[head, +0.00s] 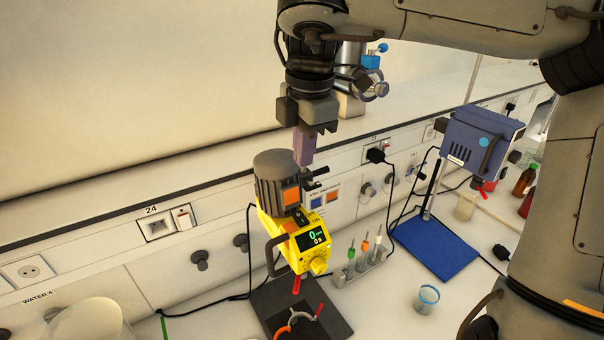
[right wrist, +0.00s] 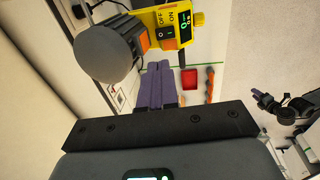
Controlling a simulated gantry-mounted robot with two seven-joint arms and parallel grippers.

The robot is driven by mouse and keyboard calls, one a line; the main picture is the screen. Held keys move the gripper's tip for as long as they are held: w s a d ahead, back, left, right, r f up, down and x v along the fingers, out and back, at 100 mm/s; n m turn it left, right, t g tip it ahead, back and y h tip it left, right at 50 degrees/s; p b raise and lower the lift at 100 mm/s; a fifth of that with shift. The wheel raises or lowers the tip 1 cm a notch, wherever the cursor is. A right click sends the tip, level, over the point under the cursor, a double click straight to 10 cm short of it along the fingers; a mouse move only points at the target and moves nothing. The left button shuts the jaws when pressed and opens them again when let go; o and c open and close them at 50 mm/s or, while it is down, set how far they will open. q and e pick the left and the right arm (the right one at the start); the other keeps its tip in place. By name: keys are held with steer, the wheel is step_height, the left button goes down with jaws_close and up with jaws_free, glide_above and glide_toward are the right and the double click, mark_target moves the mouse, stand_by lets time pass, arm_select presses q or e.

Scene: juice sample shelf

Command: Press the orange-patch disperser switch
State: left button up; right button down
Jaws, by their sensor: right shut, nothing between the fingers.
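The yellow disperser (head: 302,243) with a dark grey motor and an orange patch (head: 291,196) stands over a dark plate. Its black rocker switch (head: 302,217) sits on top of the yellow housing; the right wrist view shows this switch (right wrist: 169,33) beside the OFF and ON labels. A dark shape with a purplish tip, apparently my left gripper (right wrist: 263,99), shows small at the right.
A rack with several tubes (head: 358,265) stands right of the disperser. The wall panel (head: 170,222) with sockets runs close behind. A white vessel (head: 88,322) is at lower left.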

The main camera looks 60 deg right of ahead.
glide_toward(300, 214)
steer(key=f, duration=0.5)
steer(key=shift+w+d+f+p, duration=0.15)
steer(key=shift+w+p, duration=0.15)
steer(key=shift+w, duration=0.05)
steer(key=shift+w+f, duration=0.1)
steer(key=shift+f, duration=0.6)
steer(key=shift+d+f, duration=0.1)
steer(key=shift+f, duration=0.2)
steer(key=shift+w+d, duration=0.1)
steer(key=shift+f, duration=0.15)
